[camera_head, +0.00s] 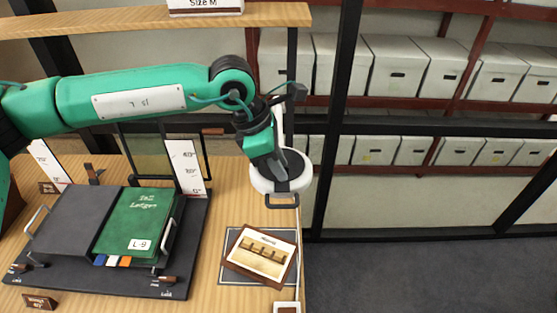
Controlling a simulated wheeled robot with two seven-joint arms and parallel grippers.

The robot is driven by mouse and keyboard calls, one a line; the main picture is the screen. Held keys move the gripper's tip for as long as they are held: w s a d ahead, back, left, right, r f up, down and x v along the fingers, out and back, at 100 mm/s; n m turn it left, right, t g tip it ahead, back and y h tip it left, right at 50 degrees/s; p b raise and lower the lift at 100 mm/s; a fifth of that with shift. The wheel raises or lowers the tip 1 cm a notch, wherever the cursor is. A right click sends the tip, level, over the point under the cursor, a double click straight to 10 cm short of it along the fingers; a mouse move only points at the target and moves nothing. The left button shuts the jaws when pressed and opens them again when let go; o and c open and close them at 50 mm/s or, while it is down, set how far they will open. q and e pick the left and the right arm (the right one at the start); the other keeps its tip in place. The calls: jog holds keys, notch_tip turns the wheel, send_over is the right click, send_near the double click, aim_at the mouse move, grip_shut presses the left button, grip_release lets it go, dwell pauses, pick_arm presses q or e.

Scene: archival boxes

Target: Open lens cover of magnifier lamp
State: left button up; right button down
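The magnifier lamp (297,180) has a round white head over the right edge of the wooden table. A dark loop-shaped handle (282,205) shows at the near edge of the head; it appears to belong to the lens cover. My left arm reaches in from the left, and my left gripper (281,184) is at the lamp head, overlapping it in the picture. Its fingertips blend with the dark parts there, so I cannot tell whether it grips anything. The lens itself is hidden, and the cover's angle is unclear. My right gripper is not in view.
A green ledger (140,222) lies in a dark cradle (70,225) at the left of the table (215,215). A framed picture card (262,253) lies on a mat below the lamp. Shelves of white archival boxes (400,70) stand behind. Open floor (420,275) is at right.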

pick_arm(q)
grip_shut()
dwell(1.3)
